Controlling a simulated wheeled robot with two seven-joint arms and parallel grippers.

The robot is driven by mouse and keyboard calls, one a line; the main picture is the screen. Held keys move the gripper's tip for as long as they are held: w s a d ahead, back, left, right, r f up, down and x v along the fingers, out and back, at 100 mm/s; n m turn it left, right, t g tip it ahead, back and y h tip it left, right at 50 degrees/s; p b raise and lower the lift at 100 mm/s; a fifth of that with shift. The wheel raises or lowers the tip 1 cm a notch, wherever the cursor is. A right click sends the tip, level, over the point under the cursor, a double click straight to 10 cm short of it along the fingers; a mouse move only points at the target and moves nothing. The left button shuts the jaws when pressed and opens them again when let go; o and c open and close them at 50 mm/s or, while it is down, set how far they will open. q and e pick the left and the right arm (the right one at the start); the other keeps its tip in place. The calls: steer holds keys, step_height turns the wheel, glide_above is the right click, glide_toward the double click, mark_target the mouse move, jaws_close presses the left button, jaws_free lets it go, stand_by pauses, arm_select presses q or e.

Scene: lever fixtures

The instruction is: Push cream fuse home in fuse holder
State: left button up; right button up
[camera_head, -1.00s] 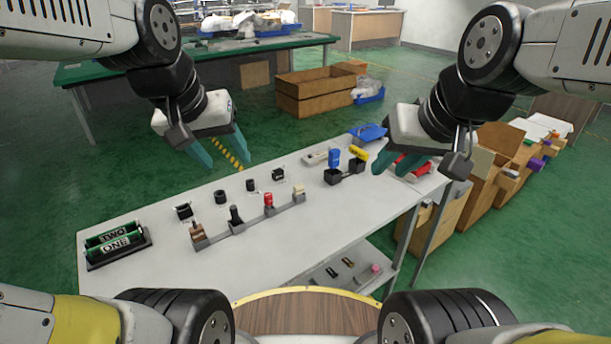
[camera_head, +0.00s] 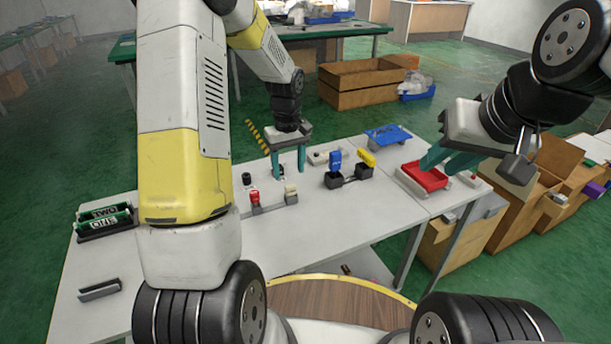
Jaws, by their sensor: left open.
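A cream block-shaped piece (camera_head: 291,192), which looks like the cream fuse, stands upright at the right end of a grey strip of holders (camera_head: 272,204) on the white table. How deep it sits cannot be told. A red piece (camera_head: 255,196) stands in the strip to its left. My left gripper (camera_head: 289,172) points down just behind the cream piece, its teal fingers apart. It appears empty, and contact with the cream piece cannot be told. My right gripper (camera_head: 446,163) hangs over the table's right part, fingers apart and empty.
A blue and a yellow lever in black bases (camera_head: 348,180) stand right of the strip. A red tray (camera_head: 424,177) lies below my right gripper. A black cylinder (camera_head: 247,179) stands behind the red piece. The table's front middle is bare.

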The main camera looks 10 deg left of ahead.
mark_target(291, 186)
arm_select(q)
step_height(291, 186, down, 7)
steer(key=shift+d+f, duration=0.1)
steer(key=shift+d, duration=0.05)
jaws_close()
stand_by(0.4)
